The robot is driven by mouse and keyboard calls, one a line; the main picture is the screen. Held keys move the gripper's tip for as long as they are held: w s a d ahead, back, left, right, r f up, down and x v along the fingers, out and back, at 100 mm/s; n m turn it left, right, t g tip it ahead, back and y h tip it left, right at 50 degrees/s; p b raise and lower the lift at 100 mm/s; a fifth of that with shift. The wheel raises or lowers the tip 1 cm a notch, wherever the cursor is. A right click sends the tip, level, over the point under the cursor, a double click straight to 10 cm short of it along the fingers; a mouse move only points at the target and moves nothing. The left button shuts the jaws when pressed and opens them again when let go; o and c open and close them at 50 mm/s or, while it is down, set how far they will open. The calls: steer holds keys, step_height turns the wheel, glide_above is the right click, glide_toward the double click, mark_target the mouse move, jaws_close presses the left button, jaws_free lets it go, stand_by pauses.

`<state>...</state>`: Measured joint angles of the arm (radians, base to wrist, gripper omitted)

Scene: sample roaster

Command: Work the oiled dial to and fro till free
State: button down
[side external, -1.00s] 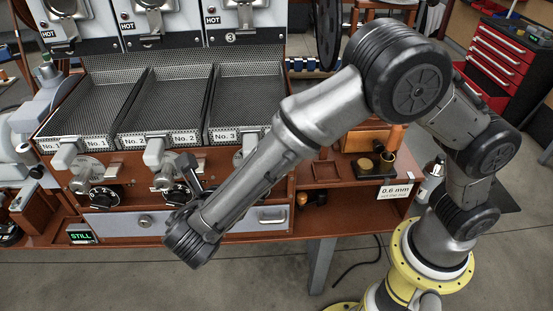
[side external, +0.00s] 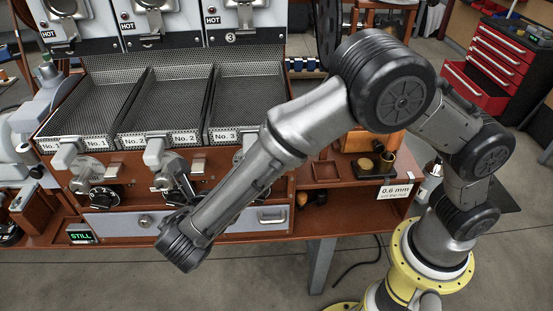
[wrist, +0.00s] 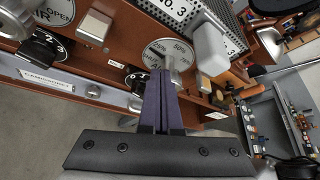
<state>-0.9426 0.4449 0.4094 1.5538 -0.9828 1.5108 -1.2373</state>
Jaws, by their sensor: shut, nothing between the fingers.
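Black numbered dials sit in a row on the brown front panel. One dial (side external: 104,197) shows clearly at the left in the side view. Another dial (wrist: 137,80) is partly hidden behind my gripper's fingers in the wrist view, below a round percent plate (wrist: 166,53). A third dial, marked with numbers (wrist: 42,48), is at the wrist view's upper left. I cannot tell which dial is oiled. My gripper (wrist: 162,78) is shut and empty, its fingers in front of the panel close to the partly hidden dial. Contact cannot be made out.
Metal levers (side external: 155,153) stand out above the dials. Perforated trays (side external: 172,100) lie above the panel. A grey drawer front (side external: 240,217) with a handle runs below, beside a green "STILL" display (side external: 81,236). A small brown shelf at the right holds dark and brass containers (side external: 376,163).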

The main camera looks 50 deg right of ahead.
steer(key=shift+f, duration=0.1)
steer(key=s+a, duration=0.4)
steer(key=shift+a+r, duration=0.3)
steer(key=shift+r, duration=0.05)
stand_by(0.3)
steer(key=w+d+r, duration=0.1)
steer(key=w+d, duration=0.1)
steer(key=d, duration=0.4)
steer(key=shift+w+r, duration=0.15)
steer(key=shift+w, duration=0.15)
stand_by(0.4)
steer(key=shift+f, duration=0.45)
stand_by(0.8)
